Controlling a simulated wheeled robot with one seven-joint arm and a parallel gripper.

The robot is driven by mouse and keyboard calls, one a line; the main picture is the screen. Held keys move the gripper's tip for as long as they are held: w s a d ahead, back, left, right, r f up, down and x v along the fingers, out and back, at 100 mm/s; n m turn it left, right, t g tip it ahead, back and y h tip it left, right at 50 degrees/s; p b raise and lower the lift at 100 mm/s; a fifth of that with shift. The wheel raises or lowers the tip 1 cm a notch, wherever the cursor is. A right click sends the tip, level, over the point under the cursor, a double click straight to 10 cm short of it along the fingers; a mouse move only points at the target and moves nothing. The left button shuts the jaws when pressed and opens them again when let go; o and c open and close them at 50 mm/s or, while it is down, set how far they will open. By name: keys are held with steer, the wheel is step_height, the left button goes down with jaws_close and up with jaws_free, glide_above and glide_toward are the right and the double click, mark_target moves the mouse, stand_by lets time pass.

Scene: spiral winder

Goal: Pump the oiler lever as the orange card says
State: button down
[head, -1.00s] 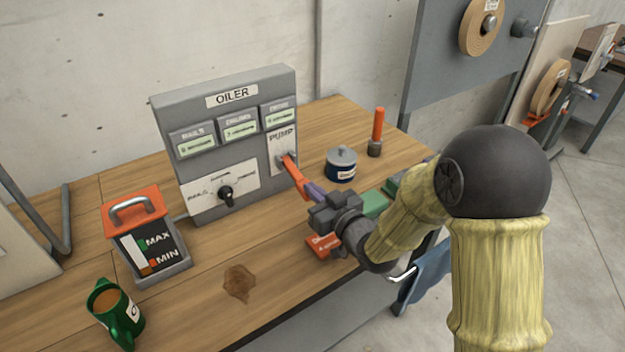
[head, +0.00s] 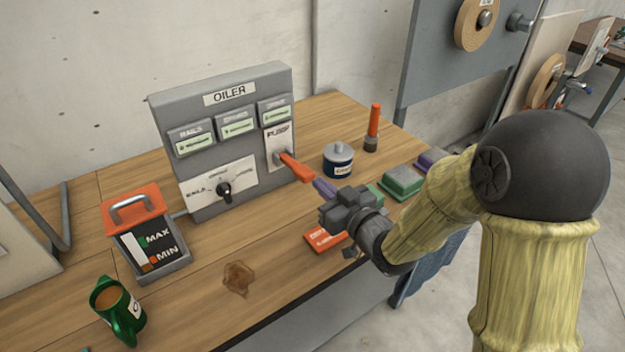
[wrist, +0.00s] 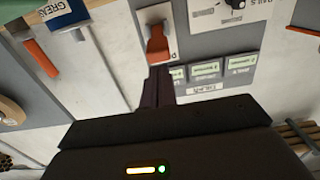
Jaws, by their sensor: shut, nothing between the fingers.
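The grey oiler box (head: 180,110) stands on the wooden bench with three small displays, a selector knob (head: 224,190) and a pump plate. The orange pump lever (head: 296,167) sticks out from that plate; it also shows in the wrist view (wrist: 158,45). My gripper (head: 324,190) is shut and empty, its purple fingers just off the lever's outer end. In the wrist view the fingertips (wrist: 158,75) are close to the lever's end; touching or apart is hard to tell. The orange card (head: 322,239) lies below my gripper, partly hidden, its text unreadable.
An orange-topped container (head: 133,205) marked MAX and MIN and a green mug (head: 120,312) stand at left. A brown stain (head: 238,277) is on the bench. A lidded tin (head: 338,160), an orange-handled tool (head: 373,125) and a green block (head: 402,182) stand at right.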

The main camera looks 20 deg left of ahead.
steer(key=v, duration=0.7)
steer(key=shift+f+b, duration=0.35)
steer(key=shift+b, duration=0.05)
